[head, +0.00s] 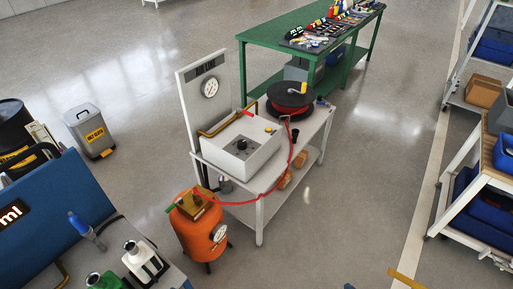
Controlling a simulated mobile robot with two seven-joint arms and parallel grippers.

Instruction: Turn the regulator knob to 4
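The box stands on a white cart (259,212) in the middle of the view. A round white dial gauge (210,87) is on the upright grey panel (190,100) behind the box; its reading is not legible. A small yellow spot (268,129) is also on the box. Neither of my grippers can be made out in the head view.
An orange tank (196,236) with a gauge stands before the cart, joined to it by a red hose (292,150). A hose reel (290,97) is on the cart. A green workbench (285,38) stands behind. Open floor (355,180) lies to the right, before shelves (487,150).

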